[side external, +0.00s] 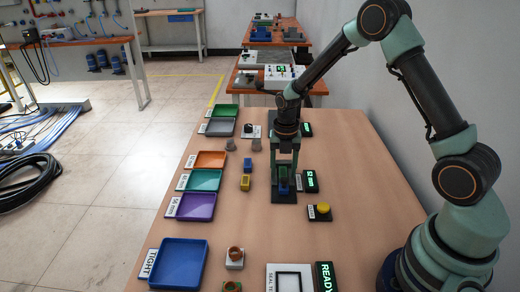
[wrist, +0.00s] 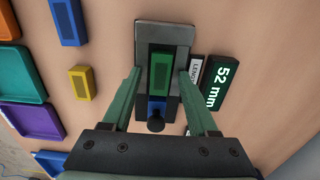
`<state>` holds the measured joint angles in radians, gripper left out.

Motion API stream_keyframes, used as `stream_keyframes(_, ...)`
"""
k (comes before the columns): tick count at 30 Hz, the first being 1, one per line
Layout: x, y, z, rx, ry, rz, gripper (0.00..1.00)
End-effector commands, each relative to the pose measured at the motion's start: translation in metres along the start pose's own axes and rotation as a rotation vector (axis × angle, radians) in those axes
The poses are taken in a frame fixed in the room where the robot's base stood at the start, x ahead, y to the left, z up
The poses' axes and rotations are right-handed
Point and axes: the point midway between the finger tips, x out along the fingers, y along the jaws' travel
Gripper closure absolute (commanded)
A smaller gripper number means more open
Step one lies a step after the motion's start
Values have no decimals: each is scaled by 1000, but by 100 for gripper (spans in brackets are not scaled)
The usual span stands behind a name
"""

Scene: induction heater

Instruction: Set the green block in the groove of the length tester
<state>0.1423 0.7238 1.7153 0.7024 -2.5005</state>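The green block (wrist: 160,74) lies lengthwise in the groove of the length tester (wrist: 165,28), a dark grey fixture. Its near end meets a blue part (wrist: 157,101) with a black knob in front. The tester's display (wrist: 218,84) reads 52 mm. My gripper (wrist: 160,69) is open over the tester, one finger on each side of the green block, with gaps showing between fingers and block. In the side view my gripper (side external: 285,178) points straight down at the tester (side external: 284,198), and the green block (side external: 283,172) shows between the fingers.
A blue block (side external: 247,165) and a yellow block (side external: 245,183) stand left of the tester. Several coloured trays, including an orange one (side external: 210,160), line the left table edge. A yellow button (side external: 323,208) and a READY display (side external: 326,277) are nearer. Bare table lies to the right.

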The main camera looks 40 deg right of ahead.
Motion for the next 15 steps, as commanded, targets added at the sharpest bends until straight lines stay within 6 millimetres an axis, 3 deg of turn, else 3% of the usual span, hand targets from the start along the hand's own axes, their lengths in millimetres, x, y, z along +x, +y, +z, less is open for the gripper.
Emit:
stream_keyframes(8,-8,0,1,0,-3,2,41)
stream_keyframes(15,-50,1,1,0,-6,4,41)
